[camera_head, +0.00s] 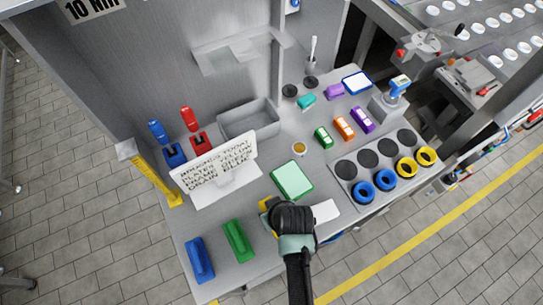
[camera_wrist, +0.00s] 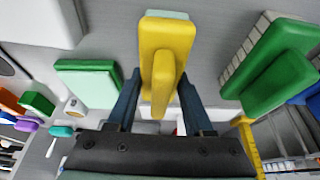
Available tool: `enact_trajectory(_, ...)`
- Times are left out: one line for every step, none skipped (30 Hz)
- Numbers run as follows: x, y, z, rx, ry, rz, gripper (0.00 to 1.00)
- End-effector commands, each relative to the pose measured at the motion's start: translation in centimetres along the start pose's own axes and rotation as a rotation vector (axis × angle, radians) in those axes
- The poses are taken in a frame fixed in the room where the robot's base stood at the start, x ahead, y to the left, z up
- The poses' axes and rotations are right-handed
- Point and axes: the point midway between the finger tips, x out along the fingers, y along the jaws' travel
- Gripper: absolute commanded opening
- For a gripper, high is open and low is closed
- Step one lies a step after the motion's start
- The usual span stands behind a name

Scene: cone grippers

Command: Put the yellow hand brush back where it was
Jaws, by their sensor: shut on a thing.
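The yellow hand brush (camera_wrist: 165,45) is between the two fingers of my gripper (camera_wrist: 160,98), which is shut on it. In the head view only a yellow part of the brush (camera_head: 265,205) shows; my dark wrist and gripper (camera_head: 288,218) hide the rest. The brush is over the front part of the grey bench, between the green hand brush (camera_head: 238,241) and a white sheet (camera_head: 325,211). I cannot tell whether it touches the bench. A blue hand brush (camera_head: 200,259) lies left of the green one. The green brush also shows in the wrist view (camera_wrist: 278,80).
A white text sign (camera_head: 215,165) stands behind the brushes. A green-edged pad (camera_head: 292,180) lies just beyond my gripper. A grey tray (camera_head: 250,120) stands farther back. A holder with blue and yellow rings (camera_head: 345,185) is to the right. Bare bench shows around the brushes.

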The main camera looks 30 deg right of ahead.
Motion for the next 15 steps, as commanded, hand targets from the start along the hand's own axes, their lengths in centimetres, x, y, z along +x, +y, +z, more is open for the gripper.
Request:
enact_trajectory(-0.03,0.01,-0.05,0.000,0.001,0.000,0.00)
enact_trajectory(-0.03,0.01,-0.05,0.000,0.001,0.000,0.00)
enact_trajectory(-0.02,0.01,-0.04,0.000,0.001,0.000,0.00)
enact_trajectory(0.03,0.00,-0.01,0.000,0.001,0.000,0.00)
enact_trajectory(0.12,0.00,0.03,0.000,0.000,0.000,0.00)
enact_trajectory(0.27,0.00,0.09,0.000,0.000,0.000,0.00)
enact_trajectory(0.36,0.00,0.13,0.000,0.000,0.000,0.00)
enact_trajectory(0.30,0.00,0.12,0.000,0.000,0.000,0.55)
enact_trajectory(0.26,0.00,0.10,0.000,0.000,0.000,0.62)
enact_trajectory(0.26,0.00,0.10,0.000,0.000,0.000,0.68)
enact_trajectory(0.26,0.00,0.11,0.000,0.000,0.000,0.73)
enact_trajectory(0.25,0.00,0.11,0.000,0.000,0.000,0.80)
enact_trajectory(0.25,0.00,0.11,0.000,0.000,0.000,0.81)
enact_trajectory(0.25,0.00,0.11,0.000,0.000,0.000,0.81)
enact_trajectory(0.25,-0.01,0.11,0.000,0.000,0.000,0.81)
